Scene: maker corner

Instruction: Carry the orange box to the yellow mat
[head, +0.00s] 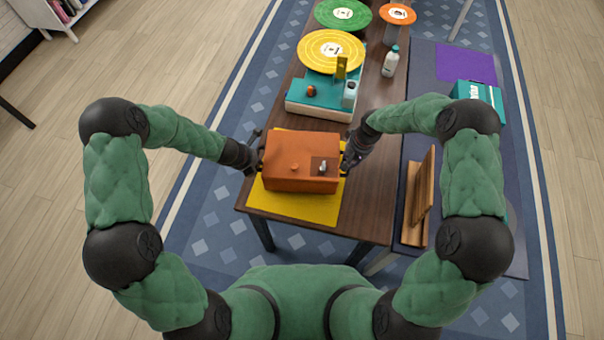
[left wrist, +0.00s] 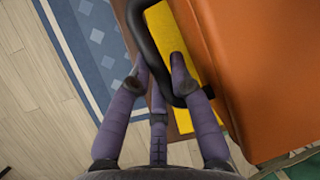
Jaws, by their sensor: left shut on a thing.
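The orange box (head: 290,150) is over the yellow mat (head: 298,207) at the near end of the wooden table. Yellow shows around its sides, mostly in front. I cannot tell whether the box rests on the mat or hangs just above it. My left gripper (head: 252,158) is at the box's left side; in the left wrist view its fingers (left wrist: 160,76) are shut on the dark looped handle (left wrist: 145,35) of the orange box (left wrist: 258,75). My right gripper (head: 346,160) is at the box's right side; its fingers are too small and hidden to read.
Behind the box stands a teal and white device (head: 318,98) under a yellow disc (head: 331,50). A white bottle (head: 390,62) is to its right. A wooden stand (head: 421,190) and a teal box (head: 480,95) are on a lower bench at right.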

